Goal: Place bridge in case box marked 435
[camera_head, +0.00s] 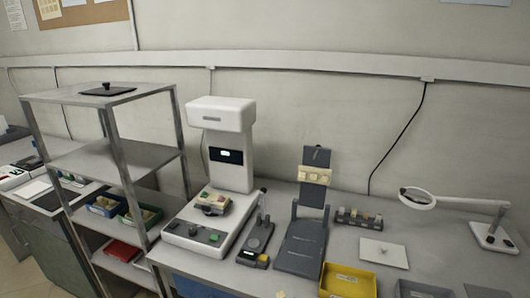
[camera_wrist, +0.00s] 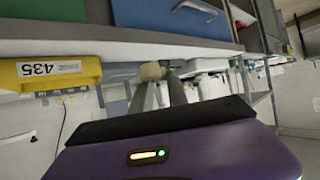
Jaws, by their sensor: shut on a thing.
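The yellow case box (camera_wrist: 50,72) is at the left of the wrist view, upside down, with a white label reading 435. My gripper (camera_wrist: 153,80) is shut on a small cream piece, seemingly the bridge (camera_wrist: 152,70), in the middle of the wrist view. Its lower part is hidden by the fingers. The piece is apart from the yellow box, beside it in the picture. A small cream bit (camera_head: 281,294) at the head view's bottom edge may be the same piece.
A grey box (camera_head: 413,289) stands right of the yellow box. A white scanner-like machine (camera_head: 215,170), a dark stand (camera_head: 303,247) and a magnifier lamp (camera_head: 418,199) are on the bench. A metal shelf rack (camera_head: 118,155) is at left. A blue drawer front (camera_wrist: 170,15) shows in the wrist view.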

